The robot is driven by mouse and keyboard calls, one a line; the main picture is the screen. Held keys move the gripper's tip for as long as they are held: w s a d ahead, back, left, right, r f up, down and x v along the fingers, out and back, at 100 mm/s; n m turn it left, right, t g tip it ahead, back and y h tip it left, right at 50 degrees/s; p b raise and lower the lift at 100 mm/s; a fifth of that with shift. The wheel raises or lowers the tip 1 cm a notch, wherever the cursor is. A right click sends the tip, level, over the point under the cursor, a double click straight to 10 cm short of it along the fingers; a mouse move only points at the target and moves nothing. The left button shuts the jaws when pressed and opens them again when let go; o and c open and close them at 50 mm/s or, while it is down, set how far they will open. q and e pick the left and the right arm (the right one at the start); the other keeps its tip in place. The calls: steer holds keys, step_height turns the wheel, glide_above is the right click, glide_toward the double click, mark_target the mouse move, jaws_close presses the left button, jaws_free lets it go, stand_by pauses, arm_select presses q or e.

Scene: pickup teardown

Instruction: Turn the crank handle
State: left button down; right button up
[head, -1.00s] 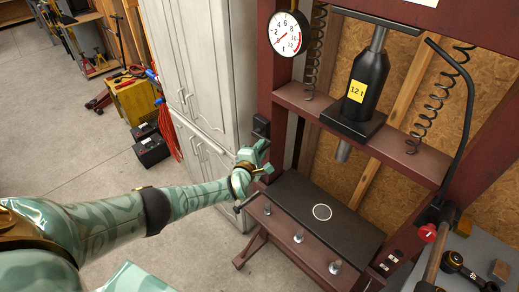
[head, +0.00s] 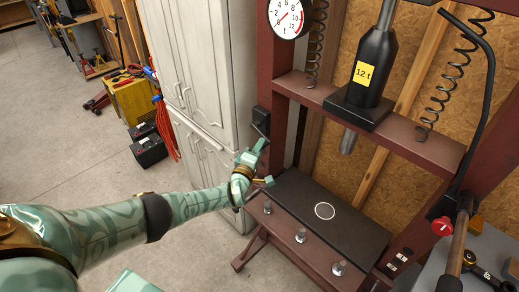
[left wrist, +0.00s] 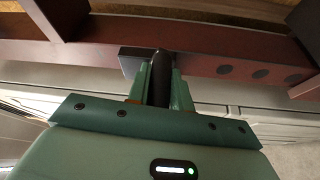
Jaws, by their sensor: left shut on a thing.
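The crank handle (left wrist: 161,72) is a dark grip that stands between the two green fingers in the left wrist view. Its black mount (head: 261,119) sits on the left post of a dark red press. My left gripper (head: 261,148) is shut on the crank handle, just below the mount. It also shows in the left wrist view (left wrist: 160,92). The fingers hide part of the handle. My right gripper is not in view.
The press has a dial gauge (head: 290,17), a black bottle jack (head: 372,62) and a black bed plate (head: 342,226) with several bolts in front. A pale cabinet (head: 205,75) stands close left of the press.

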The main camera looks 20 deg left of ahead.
arm_select(q)
steer(key=shift+a, duration=0.1)
steer(key=c, duration=1.3)
jaws_free()
steer(key=shift+o, duration=0.2)
steer(key=s+f+p, duration=0.1)
steer(key=s+p, duration=0.3)
steer(key=s, duration=1.2)
steer(key=shift+d, duration=0.25)
steer(key=shift+s, duration=0.1)
